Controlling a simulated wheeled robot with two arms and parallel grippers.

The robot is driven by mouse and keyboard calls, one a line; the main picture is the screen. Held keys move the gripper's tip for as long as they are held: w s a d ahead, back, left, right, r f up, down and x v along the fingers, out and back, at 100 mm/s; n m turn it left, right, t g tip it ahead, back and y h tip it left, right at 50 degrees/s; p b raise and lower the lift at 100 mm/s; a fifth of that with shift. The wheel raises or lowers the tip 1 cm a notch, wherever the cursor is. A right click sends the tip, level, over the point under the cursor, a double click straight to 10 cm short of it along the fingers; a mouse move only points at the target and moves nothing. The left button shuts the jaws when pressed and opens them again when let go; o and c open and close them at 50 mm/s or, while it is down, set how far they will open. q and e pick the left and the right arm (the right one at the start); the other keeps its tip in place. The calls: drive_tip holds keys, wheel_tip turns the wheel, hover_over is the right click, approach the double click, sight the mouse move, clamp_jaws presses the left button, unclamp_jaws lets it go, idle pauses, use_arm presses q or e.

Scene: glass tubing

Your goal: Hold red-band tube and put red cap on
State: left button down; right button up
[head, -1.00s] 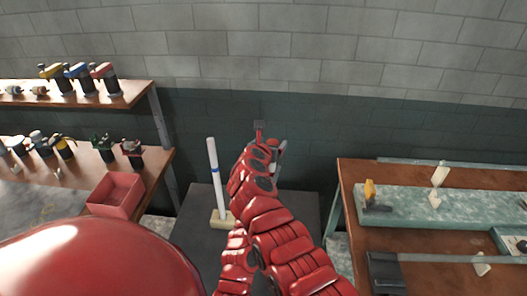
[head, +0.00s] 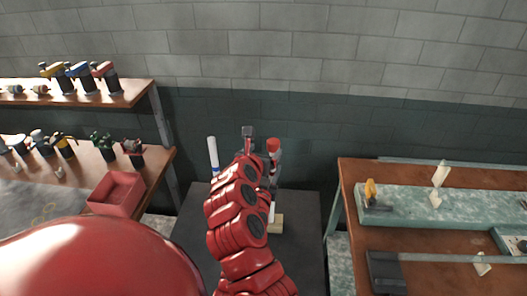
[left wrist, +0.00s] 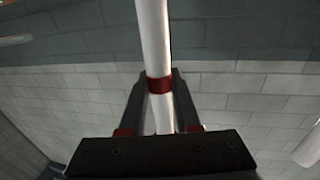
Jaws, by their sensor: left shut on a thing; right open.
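The red cap (head: 273,145) is in the head view, upright, and appears seated on the top of a white tube. That tube's lower part (head: 271,213) shows beside my right arm, above a pale block (head: 277,223). In the left wrist view the white tube with the red band (left wrist: 159,84) stands between my left gripper's fingers (left wrist: 158,100), which are shut on it. The left gripper is hidden in the head view. My right gripper (head: 258,148) is open just left of the cap; whether it touches the cap is unclear.
A blue-band tube (head: 212,153) stands left of my right arm, partly hidden. A shelf bench (head: 160,160) with a red bin (head: 116,192) is at left. A brown bench (head: 345,185) with a green tray (head: 400,207) is at right. The dark table (head: 305,215) is clear at right.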

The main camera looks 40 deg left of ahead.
idle(0.4)
use_arm(q)
drive_tip(key=c, duration=0.5)
unclamp_jaws()
drive_tip(key=shift+c, duration=0.2)
drive_tip(key=v, duration=1.2)
